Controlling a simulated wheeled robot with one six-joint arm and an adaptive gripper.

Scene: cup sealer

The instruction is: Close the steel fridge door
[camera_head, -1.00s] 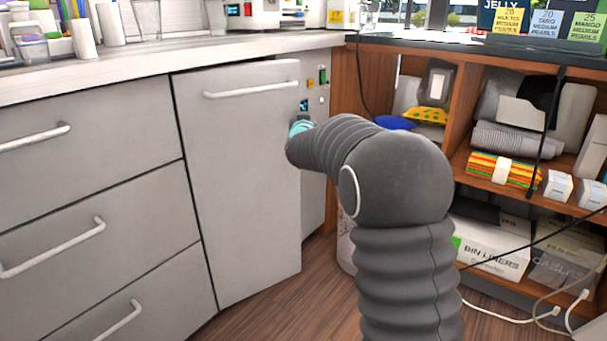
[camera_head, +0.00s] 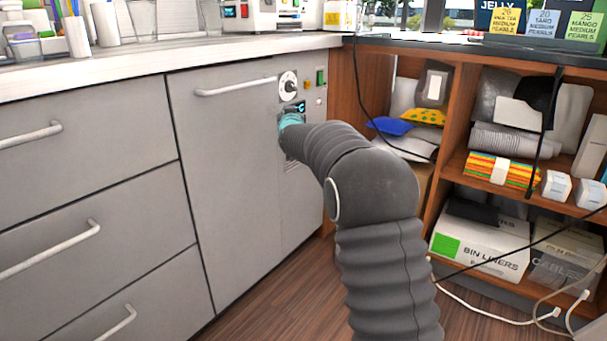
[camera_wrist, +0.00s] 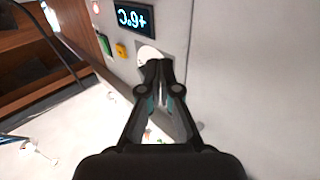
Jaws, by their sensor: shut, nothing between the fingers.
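The steel fridge door (camera_head: 225,190) is a flat grey panel with a white bar handle (camera_head: 236,87) near its top. In the head view it looks flush, or nearly flush, with the cabinet front; a small gap cannot be ruled out. My gripper (camera_wrist: 165,72) is shut and empty in the wrist view, its tips close to the control panel and the door's edge. The door's grey face (camera_wrist: 255,90) fills the right of that view. Whether the tips touch it cannot be told. In the head view my arm hides the fingertips.
The control panel right of the door has a dial (camera_head: 288,85), a lit display (camera_head: 299,106) and a green button (camera_head: 320,77). Drawers (camera_head: 80,160) stand left. A wooden shelf unit (camera_head: 455,170) stands right, with hanging cables. Wooden floor (camera_head: 275,300) shows below.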

